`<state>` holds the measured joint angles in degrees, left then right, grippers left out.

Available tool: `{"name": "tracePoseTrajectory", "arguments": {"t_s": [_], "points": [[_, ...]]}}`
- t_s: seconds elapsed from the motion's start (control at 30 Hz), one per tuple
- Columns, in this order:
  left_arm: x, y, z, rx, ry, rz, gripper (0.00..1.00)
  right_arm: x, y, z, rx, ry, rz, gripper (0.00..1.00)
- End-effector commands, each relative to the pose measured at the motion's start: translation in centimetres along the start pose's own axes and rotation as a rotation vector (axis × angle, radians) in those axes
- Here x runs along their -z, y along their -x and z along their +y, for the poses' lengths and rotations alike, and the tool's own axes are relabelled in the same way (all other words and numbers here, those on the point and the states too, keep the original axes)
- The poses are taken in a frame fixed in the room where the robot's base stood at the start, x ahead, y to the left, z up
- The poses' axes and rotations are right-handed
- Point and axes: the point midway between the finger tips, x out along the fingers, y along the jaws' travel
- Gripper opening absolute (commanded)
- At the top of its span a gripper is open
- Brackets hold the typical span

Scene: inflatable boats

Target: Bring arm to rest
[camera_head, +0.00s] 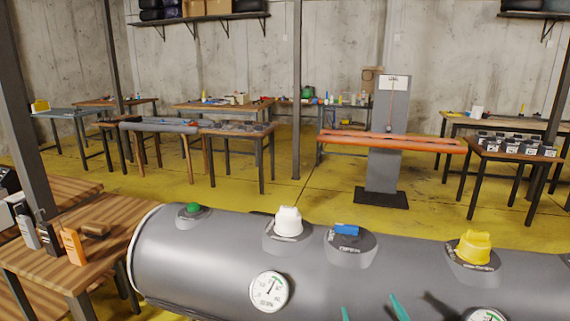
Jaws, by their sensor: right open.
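Two teal fingertips of my right gripper (371,304) show at the bottom edge, right of the middle. They are apart with nothing between them, in front of the grey inflatable tube (225,246). The rest of this arm is below the frame. My left gripper is not in view. The tube carries a green valve (193,209), a white cap (288,221), a blue valve piece (346,230) and a yellow cap (474,246). A round gauge (268,291) sits on its front, and a second gauge (487,315) is cut off by the bottom edge.
A wooden table (105,222) with bottles and an orange box (72,246) stands at the left. Behind the tube are a grey stand (386,150) with orange tubes across it and several work tables. Dark posts rise at left and middle. Yellow floor (300,185) lies open between.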

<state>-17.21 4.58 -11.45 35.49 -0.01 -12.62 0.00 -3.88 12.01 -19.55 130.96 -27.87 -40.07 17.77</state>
Motion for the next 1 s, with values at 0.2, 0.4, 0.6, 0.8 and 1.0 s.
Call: {"name": "tracePoseTrajectory", "arguments": {"t_s": [0.2,0.4,0.6,0.8,1.0], "points": [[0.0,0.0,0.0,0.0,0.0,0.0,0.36,13.2,8.4,-0.1,-0.033,-0.078,0.592,0.78],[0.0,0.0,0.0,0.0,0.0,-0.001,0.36,18.8,16.1,0.8,-0.121,-0.104,0.937,0.78],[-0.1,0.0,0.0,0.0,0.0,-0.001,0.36,21.4,23.0,1.8,-0.221,-0.119,1.193,0.78],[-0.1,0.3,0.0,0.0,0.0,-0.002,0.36,25.4,23.1,3.1,-0.249,-0.119,1.257,0.78],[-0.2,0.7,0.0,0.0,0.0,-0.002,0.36,31.1,22.4,4.7,-0.255,-0.116,1.281,0.78]]}}
